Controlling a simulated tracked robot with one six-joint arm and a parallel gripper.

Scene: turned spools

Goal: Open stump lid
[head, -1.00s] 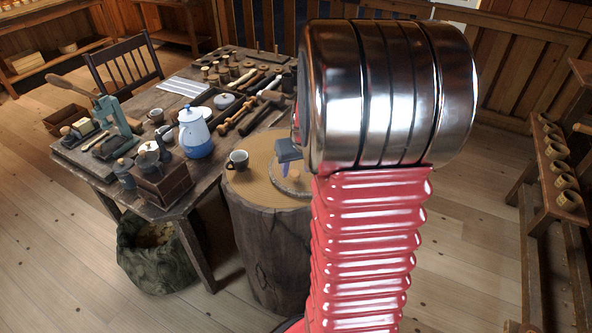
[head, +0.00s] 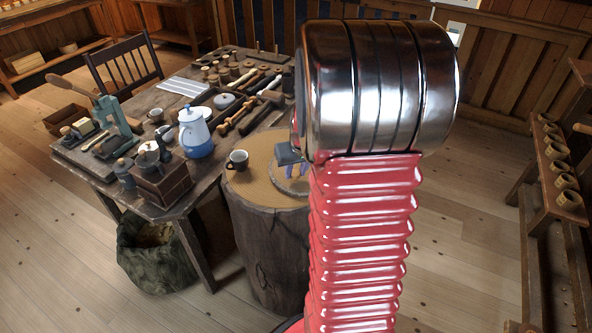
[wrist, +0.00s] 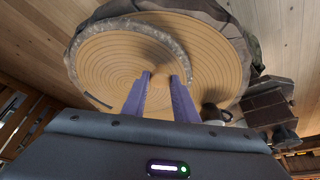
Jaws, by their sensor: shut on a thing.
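The tree stump (head: 265,245) stands upright in front of the table, with a ringed, tan top. A round lid (head: 290,187) with a pale grey edge lies on the right part of that top. In the wrist view the lid (wrist: 105,68) fills the upper middle, and the stump top (wrist: 222,65) shows to its right. My gripper (wrist: 161,76) has its two purple fingers shut on the lid's small wooden knob (wrist: 158,62). The knob is blurred there, and the fingers partly hide it. My arm hides the lid's right side in the head view.
A dark mug (head: 237,160) stands on the stump's left edge, close to the lid. The table (head: 193,205) behind holds a blue and white pot (head: 195,138), a grinder and several tools.

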